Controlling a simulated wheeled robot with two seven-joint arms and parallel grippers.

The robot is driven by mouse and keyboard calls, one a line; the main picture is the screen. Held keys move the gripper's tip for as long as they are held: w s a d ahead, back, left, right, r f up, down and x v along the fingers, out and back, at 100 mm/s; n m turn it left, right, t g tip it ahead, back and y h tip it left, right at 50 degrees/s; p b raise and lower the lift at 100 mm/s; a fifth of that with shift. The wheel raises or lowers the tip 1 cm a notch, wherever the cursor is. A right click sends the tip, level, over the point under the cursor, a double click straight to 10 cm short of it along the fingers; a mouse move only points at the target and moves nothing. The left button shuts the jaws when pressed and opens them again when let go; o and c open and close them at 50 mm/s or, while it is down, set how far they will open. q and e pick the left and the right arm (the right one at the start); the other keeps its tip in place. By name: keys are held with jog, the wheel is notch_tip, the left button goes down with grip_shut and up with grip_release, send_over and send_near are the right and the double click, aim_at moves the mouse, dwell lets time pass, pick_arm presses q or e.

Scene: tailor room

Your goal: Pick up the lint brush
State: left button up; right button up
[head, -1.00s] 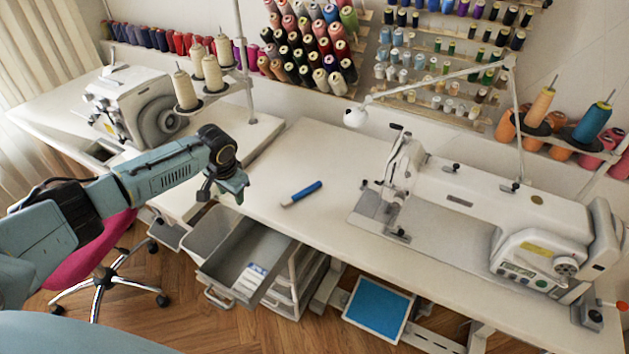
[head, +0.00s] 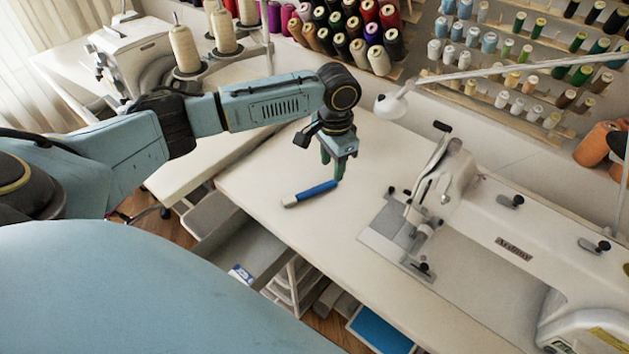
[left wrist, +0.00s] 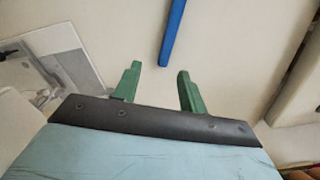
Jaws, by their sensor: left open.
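The lint brush (head: 311,194) lies flat on the white table (head: 270,186), a blue bar with a pale grey end toward the left. My left gripper (head: 332,172) points down just behind its blue end, seemingly above the table. In the left wrist view the blue part of the brush (left wrist: 172,32) shows beyond the fingertips, lined up roughly with the gap. The left gripper (left wrist: 160,72) is open with nothing between its green fingers. The brush's pale end is out of the wrist picture. My right gripper is in neither view.
A white sewing machine (head: 515,235) stands on the table to the right. Another machine (head: 135,60) is at the back left. A lamp head (head: 391,106) hangs near the thread racks. An open drawer (head: 240,248) is below the front edge. Table around the brush is clear.

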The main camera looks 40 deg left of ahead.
aim_at(328, 183)
pick_arm(q)
jog(key=shift+a+f, duration=0.15)
jog(key=shift+f, duration=0.6)
jog(key=f+b, duration=0.1)
jog(key=f, duration=0.1)
jog(key=a+f, duration=0.1)
jog(key=shift+f+b, duration=0.35)
jog(key=shift+f, duration=0.05)
jog(key=shift+w+d+f, duration=0.1)
jog(key=shift+d+f, duration=0.15)
jog(key=shift+f, duration=0.3)
jog(key=shift+r, duration=0.1)
jog(key=c, duration=0.3)
jog(key=shift+c, duration=2.5)
grip_shut()
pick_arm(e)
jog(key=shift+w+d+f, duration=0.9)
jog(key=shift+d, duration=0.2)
